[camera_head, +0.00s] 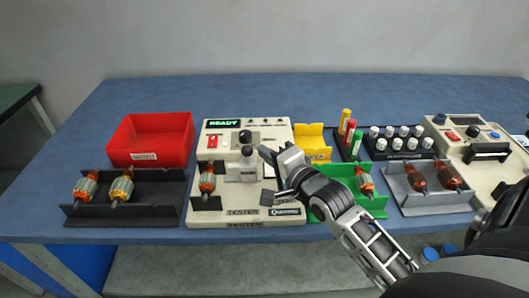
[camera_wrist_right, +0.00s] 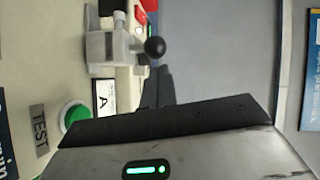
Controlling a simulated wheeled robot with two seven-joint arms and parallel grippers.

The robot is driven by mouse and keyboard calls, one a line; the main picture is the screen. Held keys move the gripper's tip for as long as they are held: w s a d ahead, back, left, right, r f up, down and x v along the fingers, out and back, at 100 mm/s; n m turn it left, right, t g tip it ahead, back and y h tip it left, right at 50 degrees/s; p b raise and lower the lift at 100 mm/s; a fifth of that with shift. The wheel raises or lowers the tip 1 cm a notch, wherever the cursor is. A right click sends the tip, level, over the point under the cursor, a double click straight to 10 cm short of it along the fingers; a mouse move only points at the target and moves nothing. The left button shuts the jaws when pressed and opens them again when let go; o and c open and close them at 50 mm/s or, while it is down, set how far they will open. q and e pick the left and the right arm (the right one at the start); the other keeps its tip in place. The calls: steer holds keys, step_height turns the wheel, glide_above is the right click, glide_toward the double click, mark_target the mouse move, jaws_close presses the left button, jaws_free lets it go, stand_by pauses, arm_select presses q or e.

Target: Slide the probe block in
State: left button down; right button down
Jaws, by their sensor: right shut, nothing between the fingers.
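The tester (camera_head: 230,210) stands mid-table with a lit READY display. Its grey probe block (camera_head: 241,172) has a black ball knob (camera_head: 247,151) and sits to the right of a copper-wound armature (camera_head: 207,182) in a dark cradle. In the wrist view the probe block (camera_wrist_right: 108,46) and its knob (camera_wrist_right: 155,47) lie just beyond my fingers. My right gripper (camera_head: 266,155) is shut and empty, just right of the knob; its dark fingers also show in the wrist view (camera_wrist_right: 158,85). I cannot tell whether they touch the knob. My left gripper is out of view.
A red bin (camera_head: 150,135) and a black tray (camera_head: 150,193) with two armatures are at left. A yellow bin (camera_head: 314,137), a green tray (camera_head: 330,206) and a grey tray (camera_head: 430,202) stand to the right. A green button (camera_wrist_right: 75,115) is near the gripper.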

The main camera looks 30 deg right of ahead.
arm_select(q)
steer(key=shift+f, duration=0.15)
arm_select(e)
steer(key=shift+w+a+f, duration=0.1)
steer(key=shift+w+a, duration=0.1)
steer(key=shift+a, duration=0.05)
arm_select(q)
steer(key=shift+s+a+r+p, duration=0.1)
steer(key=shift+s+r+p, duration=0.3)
steer(key=shift+p, duration=0.3)
arm_select(e)
steer(key=w+a, duration=0.2)
steer(key=a, duration=0.1)
steer(key=shift+a, duration=0.2)
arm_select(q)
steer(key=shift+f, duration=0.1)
